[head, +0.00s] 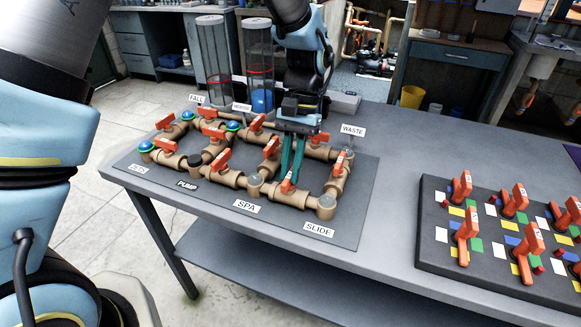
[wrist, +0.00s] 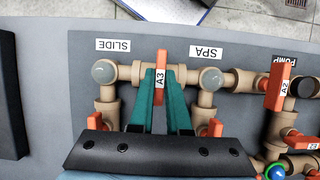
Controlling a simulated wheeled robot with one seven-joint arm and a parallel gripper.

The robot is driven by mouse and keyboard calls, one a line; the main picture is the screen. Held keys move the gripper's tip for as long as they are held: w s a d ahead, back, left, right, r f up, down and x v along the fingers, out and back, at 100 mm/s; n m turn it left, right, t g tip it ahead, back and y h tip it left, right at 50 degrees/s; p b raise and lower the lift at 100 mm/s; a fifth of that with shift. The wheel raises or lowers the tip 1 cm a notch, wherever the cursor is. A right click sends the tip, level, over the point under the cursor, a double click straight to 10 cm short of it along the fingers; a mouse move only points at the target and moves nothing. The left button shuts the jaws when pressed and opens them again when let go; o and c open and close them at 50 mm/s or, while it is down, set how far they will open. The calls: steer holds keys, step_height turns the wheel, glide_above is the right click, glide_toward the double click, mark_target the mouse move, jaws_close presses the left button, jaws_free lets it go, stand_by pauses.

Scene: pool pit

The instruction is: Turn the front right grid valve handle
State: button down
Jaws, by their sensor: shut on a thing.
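The front right grid valve handle is the orange one labelled A3 (wrist: 160,68), on the tan pipe between the SPA and SLIDE labels. It also shows in the head view (head: 287,185), at the front right of the pipe grid. In the wrist view its long side lies crosswise to the pipe run. My gripper (head: 291,172) reaches down from above with its teal fingers at this handle. In the wrist view my gripper (wrist: 160,84) has one finger on each side of the handle and is shut on it. The fingers hide part of the valve body.
Another orange handle, A2 (wrist: 277,88), stands beside it on the grid. The grey grid board (head: 352,205) lies on a long table (head: 398,130). A second board (head: 428,212) with several orange handles is at the right. Two clear cylinders, one here (head: 214,60), stand behind the grid.

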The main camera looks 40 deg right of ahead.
steer(key=c, duration=0.9)
jaws_free()
steer(key=shift+r, duration=0.1)
steer(key=b+v, duration=0.2)
steer(key=v, duration=0.8)
steer(key=shift+w+d+r, duration=0.1)
steer(key=shift+d+r, duration=0.05)
steer(key=shift+r, duration=0.15)
